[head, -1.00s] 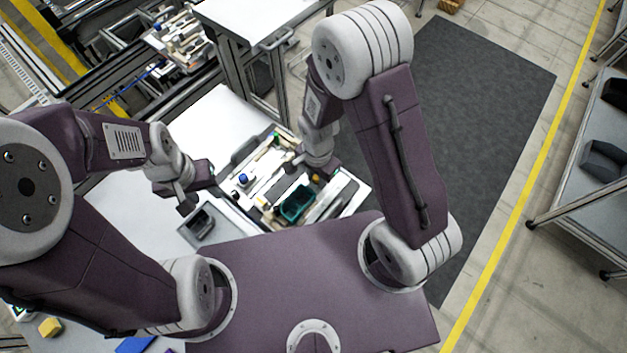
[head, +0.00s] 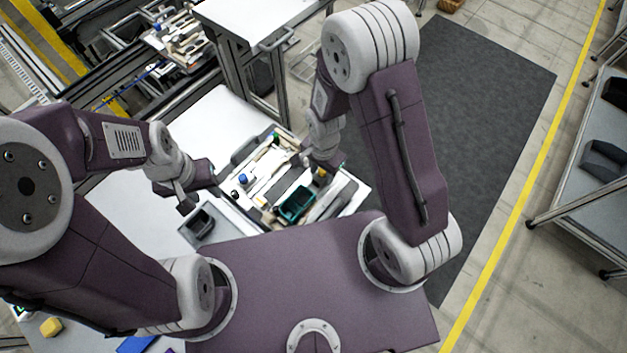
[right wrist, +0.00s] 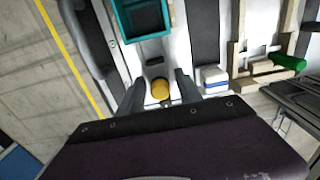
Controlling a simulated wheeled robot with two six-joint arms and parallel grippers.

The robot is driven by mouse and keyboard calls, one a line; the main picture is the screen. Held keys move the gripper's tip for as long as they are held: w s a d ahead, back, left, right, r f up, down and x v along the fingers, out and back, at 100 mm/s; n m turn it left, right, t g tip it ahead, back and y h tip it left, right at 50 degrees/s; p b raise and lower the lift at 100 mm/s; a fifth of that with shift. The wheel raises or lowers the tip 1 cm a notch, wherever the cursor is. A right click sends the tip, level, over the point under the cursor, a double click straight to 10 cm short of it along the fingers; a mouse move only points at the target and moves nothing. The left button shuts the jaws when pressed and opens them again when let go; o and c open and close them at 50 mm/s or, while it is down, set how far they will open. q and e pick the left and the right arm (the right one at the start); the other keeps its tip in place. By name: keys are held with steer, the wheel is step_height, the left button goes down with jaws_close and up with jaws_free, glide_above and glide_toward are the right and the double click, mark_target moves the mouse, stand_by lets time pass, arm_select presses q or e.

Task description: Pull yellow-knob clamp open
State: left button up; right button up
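The yellow knob (right wrist: 160,89) of the clamp shows in the right wrist view, near the middle on a pale plate. My right gripper (right wrist: 158,84) is open, with one dark finger on each side of the knob and visible gaps between. In the head view my right gripper (head: 318,171) is low over the right part of the pallet fixture (head: 352,198), and its wrist hides part of the clamp. The clamp's arm is not clearly seen. My left gripper (head: 199,186) hangs at the fixture's left side, away from the clamp; its fingers are too small to read.
A teal bin (head: 297,204) stands close to the right gripper. White table surface (head: 125,205) is clear further left.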

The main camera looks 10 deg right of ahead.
steer(key=shift+r, duration=0.1)
step_height(320, 180, up, 8)
steer(key=p, duration=0.7)
stand_by(0.8)
